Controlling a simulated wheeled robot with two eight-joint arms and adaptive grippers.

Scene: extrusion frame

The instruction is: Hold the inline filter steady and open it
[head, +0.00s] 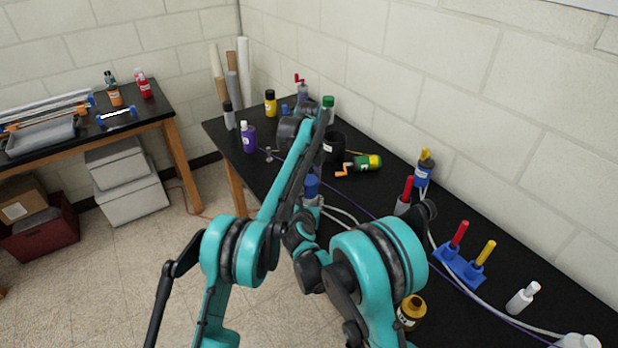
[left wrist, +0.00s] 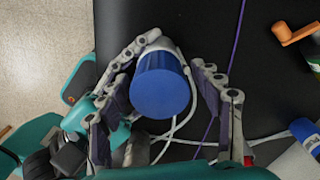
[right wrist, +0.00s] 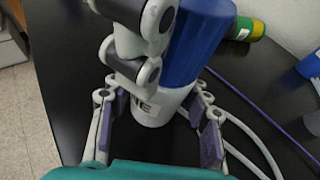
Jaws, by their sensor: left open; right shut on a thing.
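The inline filter has a blue bowl and a white body with hoses; its blue part (head: 311,187) shows at the bench's left edge in the head view, partly behind my arms. In the left wrist view my left gripper (left wrist: 174,52) is open, its fingers apart on either side of the blue bowl (left wrist: 163,88). In the right wrist view my right gripper (right wrist: 150,94) is shut on the white body (right wrist: 152,108), which bears dark lettering. A finger of my left gripper covers part of the blue bowl there. The bowl sits on the body.
A green tool with an orange crank (head: 365,162) and a black pot (head: 333,147) lie behind the filter. Red-handled (head: 407,188) and yellow-topped (head: 424,165) fittings stand to the right. White hoses and a purple cord (left wrist: 237,40) run along the bench.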

